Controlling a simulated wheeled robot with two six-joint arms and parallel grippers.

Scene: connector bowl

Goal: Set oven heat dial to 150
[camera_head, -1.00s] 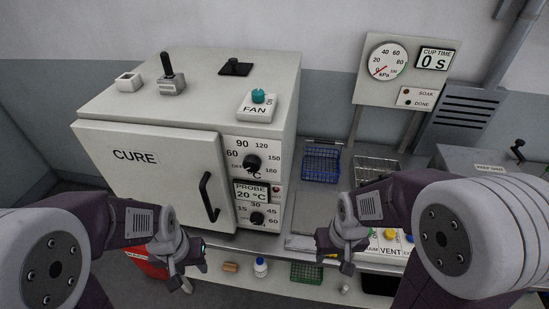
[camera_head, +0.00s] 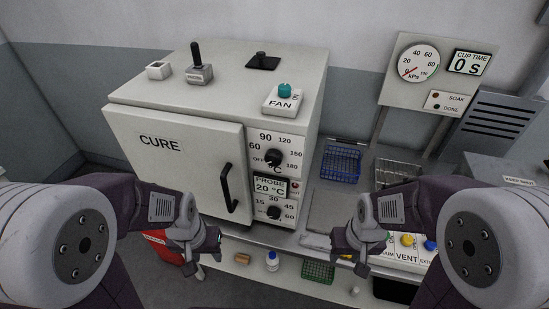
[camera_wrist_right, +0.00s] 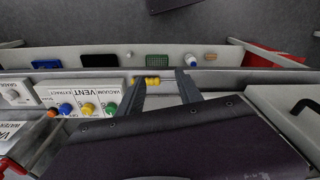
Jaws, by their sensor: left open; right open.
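The white CURE oven (camera_head: 165,180) stands left of centre in the head view, its door closed. Its heat dial (camera_head: 272,158) is a black knob on the upper front panel, ringed by marks 60, 90, 120, 150 and 180 with OFF at its left. Its exact pointer setting is too small to read. My left gripper (camera_head: 208,248) is open and empty, low in front of the oven door. My right gripper (camera_head: 345,252) is open, right of and below the dial, apart from it. Its fingers (camera_wrist_right: 164,92) also show in the right wrist view; the dial does not.
A black timer knob (camera_head: 273,212) sits below the PROBE display (camera_head: 269,189), which reads 20 °C. The door handle (camera_head: 228,188) juts out left of the dials. A blue basket (camera_head: 341,163) and the VENT button panel (camera_head: 408,249) are to the right.

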